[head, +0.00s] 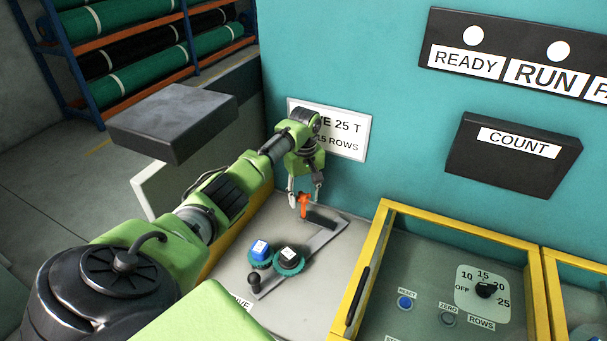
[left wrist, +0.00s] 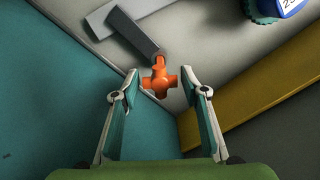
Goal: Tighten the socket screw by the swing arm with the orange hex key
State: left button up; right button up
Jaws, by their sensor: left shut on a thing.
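The orange hex key (head: 304,206) is upright in my left gripper (head: 305,194), over the grey bench top near the wall. In the left wrist view its cross-shaped orange handle (left wrist: 160,82) sits between the two fingers (left wrist: 168,88). The swing arm (head: 318,243) is a flat grey metal bar with a black knob at its near end; its far end lies by the hex key. A dark bar (left wrist: 137,36) lies there too, its end close to the key. The socket screw is hidden, and I cannot tell whether the key's tip is seated. My right gripper is out of view.
Blue-topped (head: 260,250) and dark-topped (head: 289,257) round pieces with green rims stand beside the swing arm. A yellow-framed control panel (head: 376,270) is at right. A teal wall with a white sign (head: 350,137) rises behind. A dark grey block (head: 172,120) shows at left.

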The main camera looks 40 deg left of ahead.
pick_arm(q)
jog(key=shift+f, duration=0.4)
dwell(0.3)
jog(key=o, duration=1.5)
jog(key=shift+o, duration=0.2)
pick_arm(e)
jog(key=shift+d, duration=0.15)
pick_arm(q)
notch_tip(320, 180, up, 12)
jog(key=shift+c, duration=0.2)
jog(key=shift+w, duration=0.1)
